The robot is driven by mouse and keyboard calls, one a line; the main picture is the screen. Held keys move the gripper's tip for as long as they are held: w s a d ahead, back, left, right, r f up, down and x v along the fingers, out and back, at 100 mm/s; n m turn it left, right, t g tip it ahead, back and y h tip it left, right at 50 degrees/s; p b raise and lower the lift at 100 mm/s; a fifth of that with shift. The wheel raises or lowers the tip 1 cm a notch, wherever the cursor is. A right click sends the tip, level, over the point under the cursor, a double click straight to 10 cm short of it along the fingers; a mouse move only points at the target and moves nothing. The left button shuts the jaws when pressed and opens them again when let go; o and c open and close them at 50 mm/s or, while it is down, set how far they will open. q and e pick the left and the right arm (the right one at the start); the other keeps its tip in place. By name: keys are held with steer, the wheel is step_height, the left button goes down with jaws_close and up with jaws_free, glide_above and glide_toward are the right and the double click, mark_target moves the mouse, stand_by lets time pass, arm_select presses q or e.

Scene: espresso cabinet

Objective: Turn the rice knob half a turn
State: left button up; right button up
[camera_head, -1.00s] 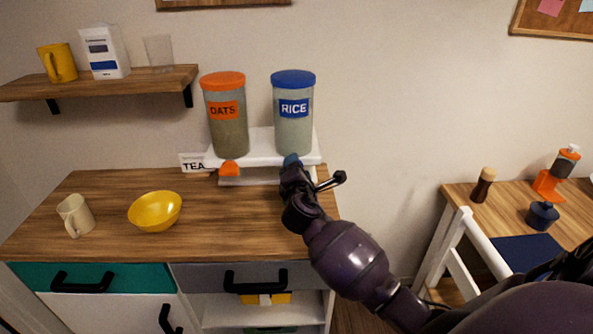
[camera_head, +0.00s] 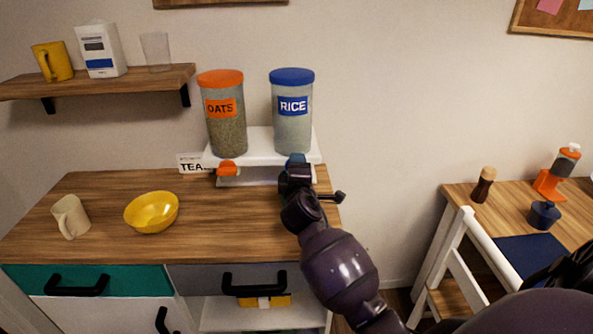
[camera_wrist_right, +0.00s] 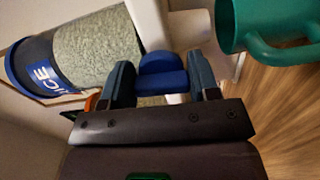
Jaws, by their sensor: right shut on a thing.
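The rice dispenser (camera_head: 292,128) is a clear canister with a blue lid and a blue RICE label, standing on a white stand (camera_head: 258,140). It appears tilted in the right wrist view (camera_wrist_right: 103,50). Its blue rice knob (camera_wrist_right: 162,75) is between the two fingers of my right gripper (camera_wrist_right: 163,82), which is shut on it. In the head view the gripper mostly hides the knob (camera_head: 295,158). My left gripper is not in view.
The oats dispenser (camera_head: 225,125) with its orange knob (camera_head: 228,168) stands to the left. A teal mug (camera_wrist_right: 275,32) is close to the gripper. A yellow bowl (camera_head: 152,212) and cream mug (camera_head: 71,216) stand on the counter. Counter between bowl and gripper is clear.

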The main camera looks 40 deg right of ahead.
steer(key=shift+f, duration=0.1)
stand_by(0.3)
steer(key=o, duration=0.9)
steer(key=shift+s, duration=0.1)
steer(key=v, duration=1)
steer(key=shift+s+a, duration=0.15)
steer(key=shift+s, duration=0.1)
